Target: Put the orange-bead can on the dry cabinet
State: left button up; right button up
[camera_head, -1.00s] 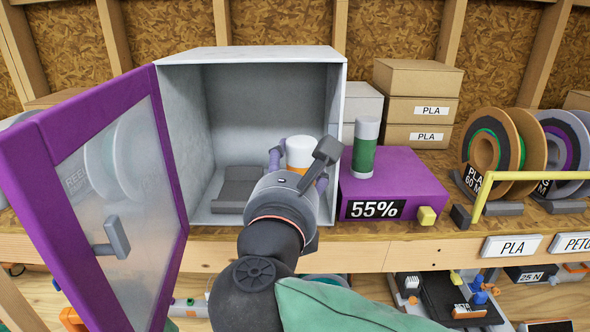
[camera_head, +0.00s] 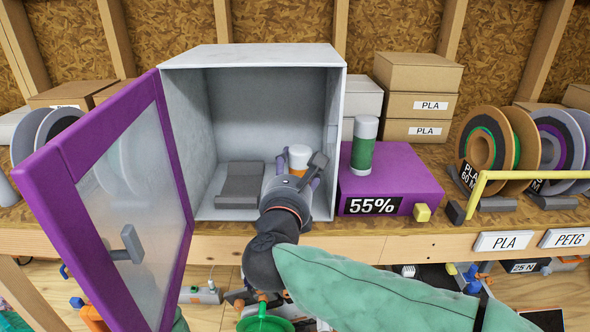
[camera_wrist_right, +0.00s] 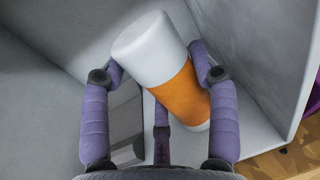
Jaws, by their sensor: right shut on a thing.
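The orange-bead can (camera_head: 299,156) is white with an orange band. It is inside the open pale grey cabinet (camera_head: 253,55), towards the right. My right gripper (camera_head: 298,174) is shut on the can, its purple fingers on either side of it. In the right wrist view the can (camera_wrist_right: 180,85) sits between the fingers and looks tilted in the picture. Whether its base touches the cabinet floor is not clear. The cabinet's purple-framed door (camera_head: 58,170) stands open to the left. My left gripper is not in view.
A grey block (camera_head: 240,185) lies on the cabinet floor left of my gripper. Right of the cabinet, a purple box (camera_head: 410,178) reading 55% bears a green and white can (camera_head: 363,147). Spools (camera_head: 490,145) and cardboard boxes (camera_head: 418,75) stand farther right.

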jog(key=shift+w+f+p, duration=0.2)
jog(key=shift+f+p, duration=0.1)
jog(key=shift+f+b, duration=0.25)
jog(key=shift+b, duration=0.1)
jog(key=o, duration=1.4)
jog(key=shift+r, duration=0.1)
